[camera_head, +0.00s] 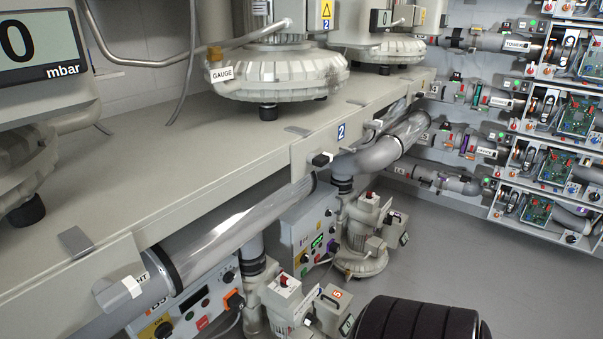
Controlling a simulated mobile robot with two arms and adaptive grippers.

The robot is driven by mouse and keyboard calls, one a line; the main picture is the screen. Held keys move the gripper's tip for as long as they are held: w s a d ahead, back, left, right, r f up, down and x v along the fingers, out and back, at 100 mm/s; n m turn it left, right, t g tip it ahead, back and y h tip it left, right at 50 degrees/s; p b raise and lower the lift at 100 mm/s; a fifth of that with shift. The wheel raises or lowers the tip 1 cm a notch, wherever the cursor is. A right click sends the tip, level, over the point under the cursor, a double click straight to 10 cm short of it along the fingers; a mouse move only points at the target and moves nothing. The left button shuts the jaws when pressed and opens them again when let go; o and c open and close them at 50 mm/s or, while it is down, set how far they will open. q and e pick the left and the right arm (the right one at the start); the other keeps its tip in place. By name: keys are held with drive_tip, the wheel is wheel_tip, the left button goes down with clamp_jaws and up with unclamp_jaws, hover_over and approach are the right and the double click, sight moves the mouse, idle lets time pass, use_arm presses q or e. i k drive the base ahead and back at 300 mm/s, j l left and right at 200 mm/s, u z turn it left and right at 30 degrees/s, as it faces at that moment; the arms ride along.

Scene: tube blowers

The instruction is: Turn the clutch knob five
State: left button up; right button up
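No clutch knob that I can clearly read as number five is in view. A small orange label that looks like a 5 sits on a grey box (333,304) at the bottom, beside a blower unit. A control box (312,238) under the bench has a green display and small knobs, too small to read. A second control box (190,308) at the lower left has a black knob on a yellow plate and an orange connector.
The long beige bench (190,185) carries large blowers, one with a GAUGE tag (222,74). A shiny tube (235,228) runs along its front. Racks with circuit boards (580,115) line the right wall.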

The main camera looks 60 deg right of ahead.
sight(285, 281)
drive_tip(key=k+l+z, duration=0.1)
drive_tip(key=z, duration=0.3)
drive_tip(key=k+l+z, duration=0.15)
drive_tip(key=k+z, duration=0.25)
drive_tip(key=l+z, duration=0.2)
drive_tip(key=z, duration=0.2)
drive_tip(key=k, duration=0.05)
